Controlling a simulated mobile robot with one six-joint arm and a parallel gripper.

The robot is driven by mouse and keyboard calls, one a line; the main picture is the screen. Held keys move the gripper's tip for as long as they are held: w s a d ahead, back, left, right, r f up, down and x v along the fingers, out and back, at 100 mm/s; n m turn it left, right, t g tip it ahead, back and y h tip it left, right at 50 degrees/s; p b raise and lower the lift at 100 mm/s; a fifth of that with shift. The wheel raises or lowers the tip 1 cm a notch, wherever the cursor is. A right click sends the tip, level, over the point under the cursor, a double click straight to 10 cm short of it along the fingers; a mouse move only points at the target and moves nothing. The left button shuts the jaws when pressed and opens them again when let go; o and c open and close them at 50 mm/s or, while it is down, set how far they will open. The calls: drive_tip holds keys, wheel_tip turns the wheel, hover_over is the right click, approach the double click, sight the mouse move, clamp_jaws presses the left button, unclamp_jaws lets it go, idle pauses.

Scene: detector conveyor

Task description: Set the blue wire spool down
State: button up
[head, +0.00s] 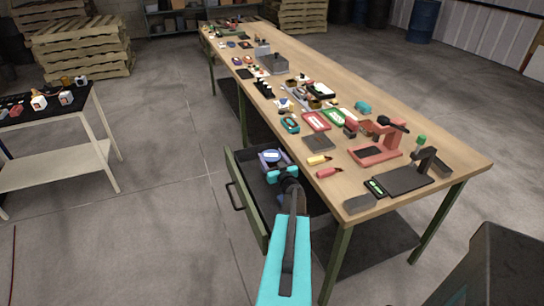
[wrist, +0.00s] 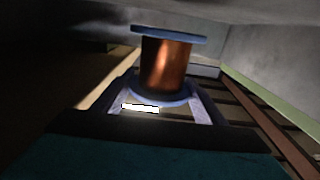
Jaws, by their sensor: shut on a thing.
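The blue wire spool (wrist: 168,65) has blue flanges and copper wire; the wrist view shows it between the two fingers of my gripper (wrist: 165,100). In the head view, the spool (head: 272,156) is over the dark open drawer, and my gripper (head: 276,168) is shut on it from the near side. The pulled-out green drawer (head: 243,205) hangs under the left side of the table. I cannot tell whether the spool touches the drawer floor. My arm hides part of the drawer.
The long wooden table (head: 440,165) carries many items, including a red press (head: 376,150), a black stand (head: 405,181) and yellow (head: 318,160) and red (head: 328,172) tools near the drawer. A side table (head: 60,120) stands at left. The floor left of the drawer is clear.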

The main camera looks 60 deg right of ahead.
sight(274, 161)
drive_tip(key=shift+f+b, duration=0.35)
drive_tip(key=shift+f, duration=0.15)
idle(0.4)
drive_tip(key=o, duration=1.5)
drive_tip(key=shift+a+f, duration=0.1)
drive_tip(key=shift+f, duration=0.05)
drive_tip(key=shift+o, duration=0.2)
drive_tip(key=shift+f, duration=0.1)
drive_tip(key=shift+s, duration=0.1)
drive_tip(key=shift+r+p, duration=0.35)
drive_tip(key=shift+r, duration=0.15)
drive_tip(key=shift+r+b+v, duration=0.15)
drive_tip(key=shift+b+v, duration=0.4)
drive_tip(key=shift+v, duration=1.25)
drive_tip(key=shift+r+b+v, duration=0.15)
drive_tip(key=shift+b+v, duration=0.35)
drive_tip(key=shift+v, duration=1.3)
drive_tip(key=shift+r, duration=0.1)
